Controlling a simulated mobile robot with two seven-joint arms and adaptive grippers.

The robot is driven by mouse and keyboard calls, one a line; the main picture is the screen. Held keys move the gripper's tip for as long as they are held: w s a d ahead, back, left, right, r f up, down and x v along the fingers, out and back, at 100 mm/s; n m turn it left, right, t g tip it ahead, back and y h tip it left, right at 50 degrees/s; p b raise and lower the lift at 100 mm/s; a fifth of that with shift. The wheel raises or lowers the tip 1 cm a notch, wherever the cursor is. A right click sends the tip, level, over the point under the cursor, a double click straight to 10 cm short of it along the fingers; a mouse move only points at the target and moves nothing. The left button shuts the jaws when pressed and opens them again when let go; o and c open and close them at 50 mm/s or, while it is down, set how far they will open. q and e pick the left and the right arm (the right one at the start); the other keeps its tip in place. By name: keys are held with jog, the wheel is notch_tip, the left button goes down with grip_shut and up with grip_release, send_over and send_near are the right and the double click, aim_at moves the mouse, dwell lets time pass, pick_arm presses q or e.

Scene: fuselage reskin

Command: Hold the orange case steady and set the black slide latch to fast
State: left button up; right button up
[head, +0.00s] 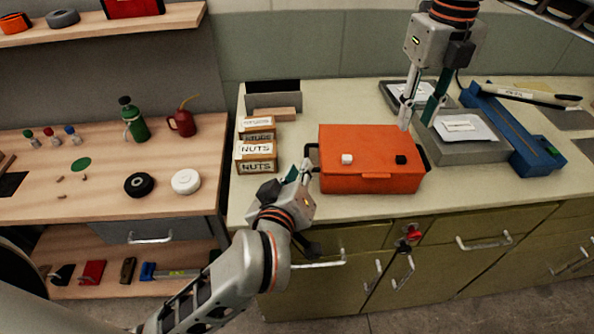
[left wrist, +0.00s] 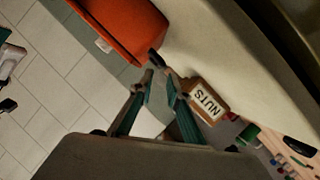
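The orange case (head: 372,183) sits shut near the counter's front edge; part of it shows in the left wrist view (left wrist: 125,28). I cannot read the latch's setting. My left gripper (head: 306,168) is beside the case's left side handle (left wrist: 157,58); its fingertips (left wrist: 163,78) are apart, close to the handle, and I see no grip on it. My right gripper (head: 420,124) points down, fingers apart and empty, above the case's back right corner.
Boxes labelled NUTS (head: 256,158) stand left of the case, close to my left gripper. A grey tray with papers (head: 465,148) and a blue rail tool (head: 515,130) lie to the right. A wooden bench (head: 110,205) stands at the left.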

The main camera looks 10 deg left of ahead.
pick_arm(q)
jog(key=x, duration=0.7)
jog(key=shift+w, duration=0.25)
grip_shut()
pick_arm(e)
grip_shut()
pick_arm(q)
jog(key=shift+f, duration=0.1)
pick_arm(e)
jog(key=m+y, duration=0.1)
jog(key=m, duration=0.6)
jog(key=a+m+y, duration=0.1)
jog(key=m, duration=0.5)
jog(key=a+m+y, duration=0.1)
jog(key=m, duration=0.6)
jog(key=shift+s+a+m+g+y, duration=0.2)
jog(key=shift+m+g+y, duration=0.1)
jog(key=shift+g+y, duration=0.1)
